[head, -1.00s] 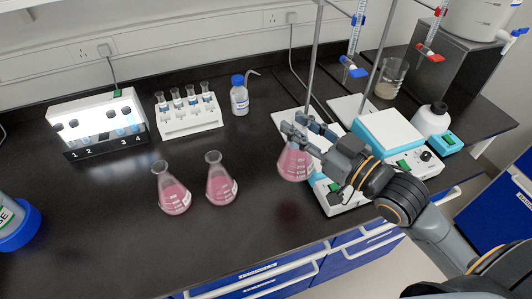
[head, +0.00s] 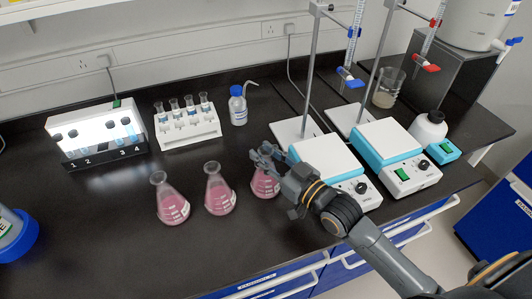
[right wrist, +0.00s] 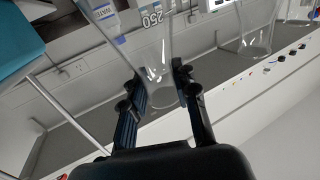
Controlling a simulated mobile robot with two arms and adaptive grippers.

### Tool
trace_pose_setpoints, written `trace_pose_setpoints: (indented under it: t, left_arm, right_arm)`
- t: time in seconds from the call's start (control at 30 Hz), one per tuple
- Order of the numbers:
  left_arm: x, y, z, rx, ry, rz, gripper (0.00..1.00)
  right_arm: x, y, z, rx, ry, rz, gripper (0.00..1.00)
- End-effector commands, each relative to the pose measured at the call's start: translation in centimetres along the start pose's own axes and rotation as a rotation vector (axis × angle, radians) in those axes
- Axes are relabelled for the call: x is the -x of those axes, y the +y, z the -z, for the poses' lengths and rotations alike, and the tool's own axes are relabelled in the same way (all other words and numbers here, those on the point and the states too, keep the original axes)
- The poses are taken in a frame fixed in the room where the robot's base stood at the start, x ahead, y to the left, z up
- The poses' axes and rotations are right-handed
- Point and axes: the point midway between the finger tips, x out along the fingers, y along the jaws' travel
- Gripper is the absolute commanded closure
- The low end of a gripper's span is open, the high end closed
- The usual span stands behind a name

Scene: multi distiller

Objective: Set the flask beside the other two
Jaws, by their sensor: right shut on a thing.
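My right gripper (head: 265,156) is shut on the neck of a conical flask (head: 265,186) with pink liquid, which looks upright. It is at the right end of a row with two similar pink flasks, the middle one (head: 220,195) and the left one (head: 171,204), both standing on the black bench. A gap separates the held flask from the middle one. I cannot tell whether its base touches the bench. In the right wrist view, the clear glass of the held flask (right wrist: 158,75) shows between the two fingers (right wrist: 160,100). My left gripper is out of view.
Two stirrer hotplates, the near one (head: 335,160) and the far one (head: 385,142), stand right of my gripper with upright stands. A vial rack (head: 188,133), a lit tube rack (head: 105,150) and a blue-capped bottle (head: 238,108) stand behind. The bench front (head: 120,240) is clear.

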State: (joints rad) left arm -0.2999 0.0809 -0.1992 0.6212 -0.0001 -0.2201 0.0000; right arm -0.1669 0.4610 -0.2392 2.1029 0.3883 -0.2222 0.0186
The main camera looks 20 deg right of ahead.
Motion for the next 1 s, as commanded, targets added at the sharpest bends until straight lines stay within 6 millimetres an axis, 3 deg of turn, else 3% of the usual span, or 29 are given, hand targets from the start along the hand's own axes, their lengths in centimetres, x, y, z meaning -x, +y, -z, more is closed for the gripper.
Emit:
trace_pose_setpoints:
  t: [0.27, 0.3, 0.4, 0.77, 1.0]
  left_arm:
    - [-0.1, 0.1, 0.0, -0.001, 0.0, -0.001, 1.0]
    - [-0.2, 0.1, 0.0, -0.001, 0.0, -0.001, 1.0]
    - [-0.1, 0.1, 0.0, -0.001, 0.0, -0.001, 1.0]
    - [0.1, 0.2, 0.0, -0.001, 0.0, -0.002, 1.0]
    - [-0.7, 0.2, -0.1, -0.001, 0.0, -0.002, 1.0]
  right_arm:
    - [0.0, 0.0, -0.1, 0.001, 0.003, 0.0, 1.0]
    - [0.0, 0.0, -0.3, 0.0, 0.001, 0.0, 0.69]
    - [0.0, 0.0, -0.2, 0.0, 0.001, 0.0, 0.49]
    - [0.0, 0.0, 0.2, 0.0, 0.001, 0.0, 0.48]
    - [3.4, 0.0, -0.2, 0.0, -0.003, 0.001, 0.48]
